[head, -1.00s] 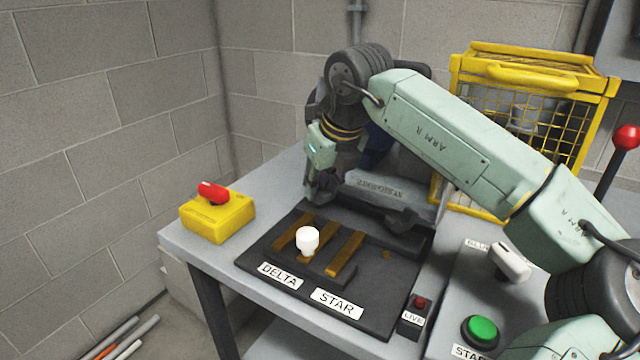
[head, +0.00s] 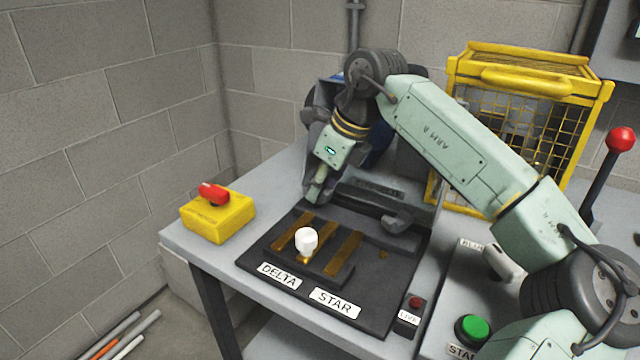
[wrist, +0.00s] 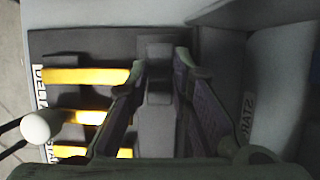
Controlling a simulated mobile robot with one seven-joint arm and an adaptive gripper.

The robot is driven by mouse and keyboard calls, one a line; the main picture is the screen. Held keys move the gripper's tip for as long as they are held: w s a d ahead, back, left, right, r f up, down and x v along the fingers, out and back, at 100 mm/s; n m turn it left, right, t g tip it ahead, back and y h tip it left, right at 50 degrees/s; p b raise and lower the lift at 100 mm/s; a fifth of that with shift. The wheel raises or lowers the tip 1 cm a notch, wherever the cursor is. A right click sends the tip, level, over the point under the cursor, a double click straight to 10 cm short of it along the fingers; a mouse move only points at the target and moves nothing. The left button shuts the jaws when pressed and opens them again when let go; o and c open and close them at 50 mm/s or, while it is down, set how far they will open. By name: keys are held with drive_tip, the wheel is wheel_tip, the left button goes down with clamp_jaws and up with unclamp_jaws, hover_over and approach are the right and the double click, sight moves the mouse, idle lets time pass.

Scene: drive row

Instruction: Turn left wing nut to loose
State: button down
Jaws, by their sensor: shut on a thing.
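The terminal board (head: 375,315) is a dark plate with brass bars and labels DELTA and STAR. My gripper (head: 313,198) is at its back left corner, pointing down. In the wrist view my two fingers (wrist: 161,62) stand on both sides of a dark grey piece (wrist: 158,85), which I take to be the left wing nut. They are closed on it. In the head view my fingers hide this nut. Another dark grey lump, likely the right wing nut (head: 397,222), sits at the board's back right and is free.
A white knob (head: 306,240) stands on the brass bars. A yellow box with a red switch (head: 217,220) is at the left. A yellow cage (head: 530,55) stands behind my arm. A green button (head: 473,330) and a red-knobbed lever (head: 621,140) are at the right.

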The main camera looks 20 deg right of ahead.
drive_tip(key=c, duration=1.4)
unclamp_jaws()
drive_tip(key=shift+c, duration=0.2)
drive_tip(key=v, duration=1.2)
